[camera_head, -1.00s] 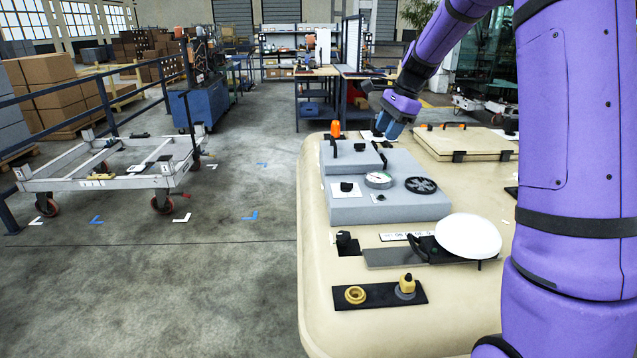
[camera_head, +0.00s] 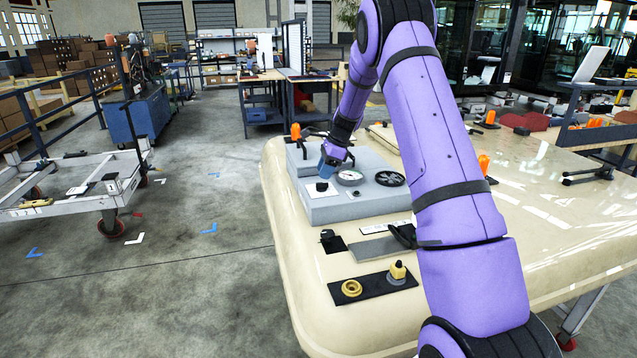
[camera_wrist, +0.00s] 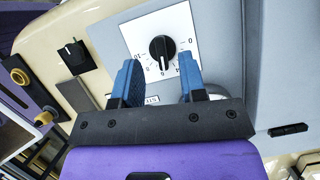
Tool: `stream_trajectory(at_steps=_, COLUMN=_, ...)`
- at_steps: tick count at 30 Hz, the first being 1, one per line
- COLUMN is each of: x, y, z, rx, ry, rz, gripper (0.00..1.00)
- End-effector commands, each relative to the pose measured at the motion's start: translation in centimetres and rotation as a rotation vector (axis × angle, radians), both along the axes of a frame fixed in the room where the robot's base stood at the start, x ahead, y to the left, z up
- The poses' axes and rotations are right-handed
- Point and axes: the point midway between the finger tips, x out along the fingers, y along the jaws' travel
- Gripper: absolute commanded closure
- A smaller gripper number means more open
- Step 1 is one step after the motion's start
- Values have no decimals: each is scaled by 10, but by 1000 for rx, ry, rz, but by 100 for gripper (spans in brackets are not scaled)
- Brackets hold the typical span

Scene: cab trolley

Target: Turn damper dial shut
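The dial (camera_wrist: 163,47) is a black knob with a white pointer line on a white plate with numbers around it. In the head view the dial (camera_head: 321,187) sits on the grey raised box (camera_head: 350,208). My gripper (camera_wrist: 158,66) has two blue fingers spread apart, with the knob showing between and just beyond their tips. I cannot tell if either finger touches the knob. In the head view my gripper (camera_head: 332,156) is above the box, close to the dial. The pointer line runs toward the lower part of the scale.
A round gauge (camera_head: 349,177) and a black slotted disc (camera_head: 390,178) are right of the dial. A black switch (camera_wrist: 71,54) is on the cream surface at left in the wrist view. A yellow ring (camera_head: 352,288) and yellow knob (camera_head: 398,271) are nearer.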

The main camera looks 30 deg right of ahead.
Motion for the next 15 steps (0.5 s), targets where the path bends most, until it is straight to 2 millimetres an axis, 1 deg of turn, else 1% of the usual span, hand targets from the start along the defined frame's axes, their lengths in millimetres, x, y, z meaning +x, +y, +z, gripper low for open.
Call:
stream_trajectory(at_steps=1, x=1, y=3, z=-9, rx=1, ry=3, rz=1, gripper=62)
stream_trajectory(at_steps=6, x=5, y=11, z=-30, rx=1, ry=1, rz=-1, gripper=62)
stream_trajectory(at_steps=10, x=7, y=15, z=-39, rx=1, ry=0, rz=0, gripper=62)
stream_trajectory(at_steps=15, x=7, y=16, z=-43, rx=0, ry=-1, rz=0, gripper=62)
